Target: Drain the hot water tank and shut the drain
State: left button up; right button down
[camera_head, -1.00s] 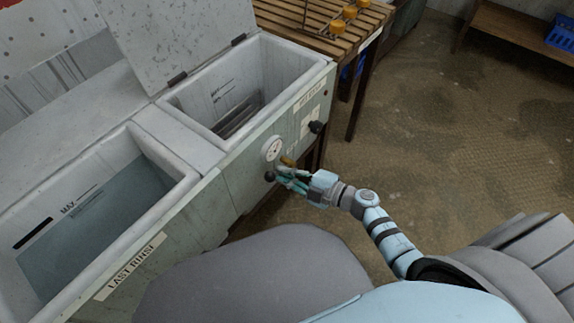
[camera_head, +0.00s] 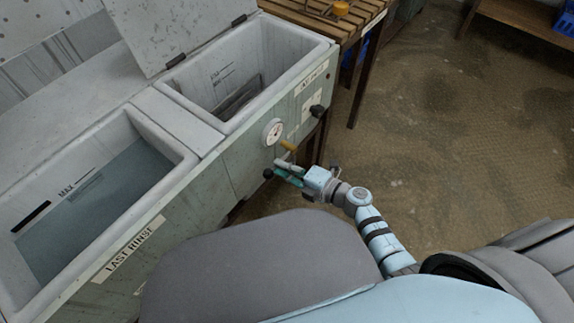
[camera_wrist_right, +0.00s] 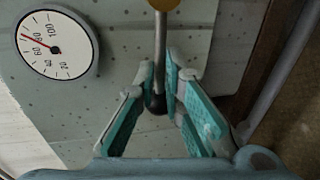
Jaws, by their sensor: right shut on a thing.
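The hot water tank (camera_head: 300,62) is the right basin, with its lid raised. A round dial (camera_head: 273,131) on its front also shows in the right wrist view (camera_wrist_right: 55,45), its red needle between 60 and 80. Beside it, an orange valve part (camera_head: 288,145) carries a drain lever, a metal rod (camera_wrist_right: 160,50) ending in a black ball (camera_wrist_right: 157,103). My right gripper (camera_head: 287,172) is shut on this lever near its ball, which lies between the fingers (camera_wrist_right: 160,85) in the wrist view. My left gripper is not in view.
The left basin, labelled LAST RINSE (camera_head: 128,249), holds bluish water (camera_head: 95,210). A black knob (camera_head: 317,110) sits on the front panel right of the dial. A slatted wooden table (camera_head: 330,25) stands behind the tank. The floor (camera_head: 440,140) to the right is open.

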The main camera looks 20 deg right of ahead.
jog(key=c, duration=1.7)
grip_release()
jog(key=v, duration=1.2)
jog(key=shift+w+d, duration=0.1)
